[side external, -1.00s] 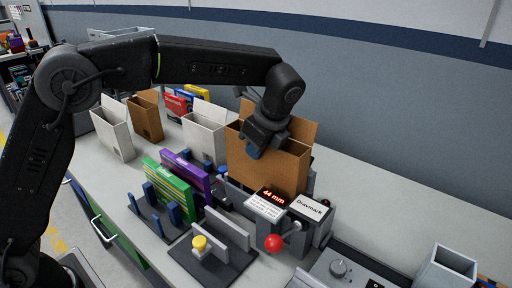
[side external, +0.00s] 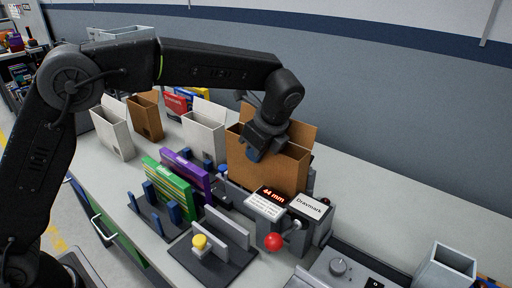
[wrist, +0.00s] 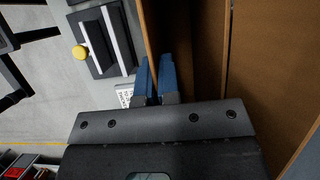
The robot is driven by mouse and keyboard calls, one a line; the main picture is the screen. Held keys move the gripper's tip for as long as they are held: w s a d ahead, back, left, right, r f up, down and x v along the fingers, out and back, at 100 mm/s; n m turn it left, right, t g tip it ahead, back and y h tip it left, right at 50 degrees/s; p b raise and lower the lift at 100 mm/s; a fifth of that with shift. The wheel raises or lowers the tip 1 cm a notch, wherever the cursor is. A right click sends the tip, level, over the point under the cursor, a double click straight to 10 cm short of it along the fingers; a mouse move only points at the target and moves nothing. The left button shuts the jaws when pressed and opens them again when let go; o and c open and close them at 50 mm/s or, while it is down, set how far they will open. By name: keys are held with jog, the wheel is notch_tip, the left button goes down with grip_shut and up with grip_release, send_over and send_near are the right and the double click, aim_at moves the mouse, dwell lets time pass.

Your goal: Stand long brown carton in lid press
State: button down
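The long brown carton (side external: 268,165) stands upright with its top open and flaps raised, at the lid press (side external: 268,203) marked "Dravmark" with a "44 mm" display. The front of the press hides the carton's foot, so I cannot see how it is seated. My gripper (side external: 254,155) is at the top of the carton's near wall, pointing down. In the wrist view the blue fingers of my gripper (wrist: 156,75) lie close together on either side of the carton wall (wrist: 148,28), with one finger inside the carton. They look shut on the wall.
White cartons (side external: 113,130) and a smaller brown carton (side external: 146,117) stand at the back left. Purple (side external: 186,174) and green (side external: 167,188) boxes stand in a rack. A fixture with a yellow knob (side external: 199,242) and a red lever ball (side external: 273,242) are in front.

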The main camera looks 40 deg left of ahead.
jog(key=shift+f, duration=3.85)
jog(key=c, duration=0.9)
grip_release()
jog(key=shift+o, duration=0.2)
notch_tip(320, 180, up, 8)
